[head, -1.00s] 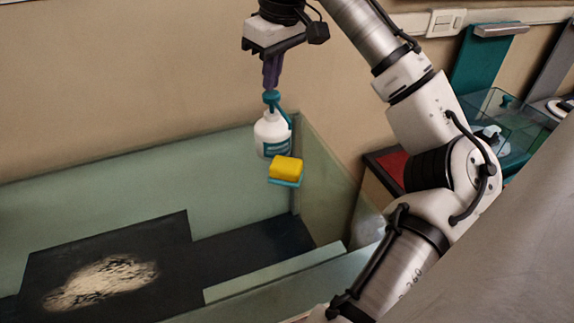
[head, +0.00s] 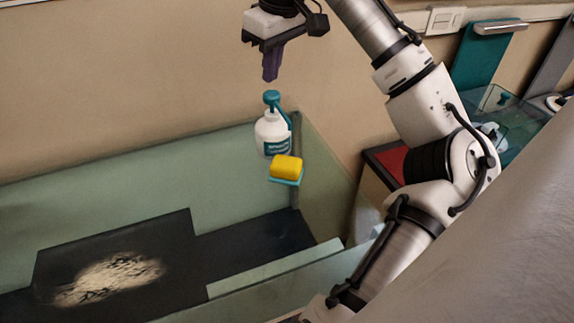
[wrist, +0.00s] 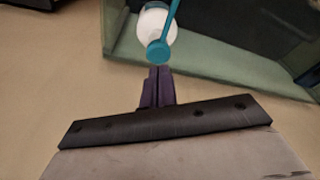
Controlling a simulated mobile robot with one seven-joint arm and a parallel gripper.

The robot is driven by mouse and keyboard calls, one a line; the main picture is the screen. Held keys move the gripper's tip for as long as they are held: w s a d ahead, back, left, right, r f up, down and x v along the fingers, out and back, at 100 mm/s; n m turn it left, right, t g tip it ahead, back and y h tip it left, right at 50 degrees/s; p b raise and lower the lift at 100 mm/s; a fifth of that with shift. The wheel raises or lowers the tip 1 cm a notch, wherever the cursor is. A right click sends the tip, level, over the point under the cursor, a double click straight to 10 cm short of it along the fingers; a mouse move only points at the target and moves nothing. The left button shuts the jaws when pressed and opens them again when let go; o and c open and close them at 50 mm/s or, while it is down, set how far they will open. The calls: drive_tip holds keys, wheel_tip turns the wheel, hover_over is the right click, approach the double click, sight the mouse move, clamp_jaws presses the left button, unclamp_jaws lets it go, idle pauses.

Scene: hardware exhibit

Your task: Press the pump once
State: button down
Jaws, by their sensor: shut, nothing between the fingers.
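The pump bottle is white with a teal label (head: 273,135) and stands in the back corner of the green-walled basin. Its teal pump head (head: 271,97) is on top. In the wrist view the pump head (wrist: 157,51) shows just beyond the fingertips, with the white bottle (wrist: 153,22) behind it. My gripper (head: 270,78) points down above the pump head, shut and empty, with a small visible gap between the fingertips and the pump. In the wrist view its purple fingers (wrist: 158,72) are together.
A yellow sponge (head: 286,167) on a teal holder (head: 287,182) is just in front of the bottle. The green basin walls (head: 110,170) surround a dark floor with a pale patch (head: 110,278). A glass case (head: 515,115) stands at right.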

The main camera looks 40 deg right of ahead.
drive_tip(key=shift+r+p, duration=0.45)
drive_tip(key=shift+r, duration=0.25)
wheel_tip(320, 180, up, 4)
drive_tip(key=shift+f, duration=0.2)
drive_tip(key=shift+f, duration=0.1)
